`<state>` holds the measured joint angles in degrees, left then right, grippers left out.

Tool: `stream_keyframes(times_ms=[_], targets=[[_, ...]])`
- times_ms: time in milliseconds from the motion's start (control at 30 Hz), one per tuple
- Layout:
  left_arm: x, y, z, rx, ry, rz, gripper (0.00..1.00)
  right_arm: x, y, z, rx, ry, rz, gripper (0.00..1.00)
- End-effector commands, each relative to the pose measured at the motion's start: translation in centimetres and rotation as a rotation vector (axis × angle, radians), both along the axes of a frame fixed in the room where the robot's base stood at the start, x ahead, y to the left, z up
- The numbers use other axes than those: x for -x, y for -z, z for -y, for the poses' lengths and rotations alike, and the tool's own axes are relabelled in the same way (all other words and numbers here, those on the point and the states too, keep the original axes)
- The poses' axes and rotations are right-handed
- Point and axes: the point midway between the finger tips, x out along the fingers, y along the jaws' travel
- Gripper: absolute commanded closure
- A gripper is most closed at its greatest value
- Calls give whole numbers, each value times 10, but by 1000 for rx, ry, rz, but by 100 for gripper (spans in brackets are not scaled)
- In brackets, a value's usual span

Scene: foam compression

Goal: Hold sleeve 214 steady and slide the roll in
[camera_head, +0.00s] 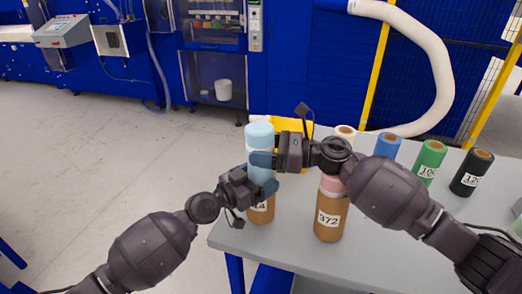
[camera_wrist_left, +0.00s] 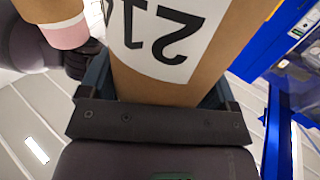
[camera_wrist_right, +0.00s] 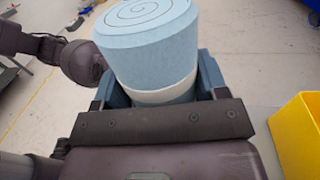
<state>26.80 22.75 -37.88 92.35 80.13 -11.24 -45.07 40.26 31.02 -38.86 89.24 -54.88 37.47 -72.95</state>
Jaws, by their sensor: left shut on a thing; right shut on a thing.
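The light blue foam roll (camera_head: 259,134) stands upright, with a spiral on its top in the right wrist view (camera_wrist_right: 147,45) and a white band around it. My right gripper (camera_head: 262,161) is shut on the roll near that band. Below it is the brown cardboard sleeve 214 (camera_head: 261,214), upright at the table's near left corner. My left gripper (camera_head: 263,188) is shut around the sleeve. Its label shows large in the left wrist view (camera_wrist_left: 165,40). The roll is in line above the sleeve. The grippers hide the sleeve's mouth, so I cannot tell whether the roll's lower end is inside.
Brown sleeve 372 (camera_head: 329,221) with a pink roll in its top stands close to the right. Blue (camera_head: 385,148), green (camera_head: 430,160) and black (camera_head: 471,173) rolls stand farther back right. A yellow bin (camera_head: 293,129) sits behind the grippers. The grey table (camera_head: 390,250) is clear at front right.

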Motion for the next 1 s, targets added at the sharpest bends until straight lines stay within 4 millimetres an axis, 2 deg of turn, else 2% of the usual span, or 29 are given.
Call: stream_keyframes(times_ms=[33, 567, 667, 900, 1000], targets=[[-3, 4, -5, -7, -10, 1, 42, 3, 11, 0, 6, -3, -23, 80], [-4, 3, -6, -8, -13, 0, 42, 4, 0, 0, 3, -9, -24, 80], [-4, 3, -6, -8, -14, 0, 42, 1, -18, 0, 2, -13, -20, 79], [-3, 3, -5, -8, -10, -1, 42, -2, -84, 0, -5, -28, -15, 80], [-2, 3, -4, -7, -8, -2, 42, -2, -102, 0, -7, -30, -16, 80]])
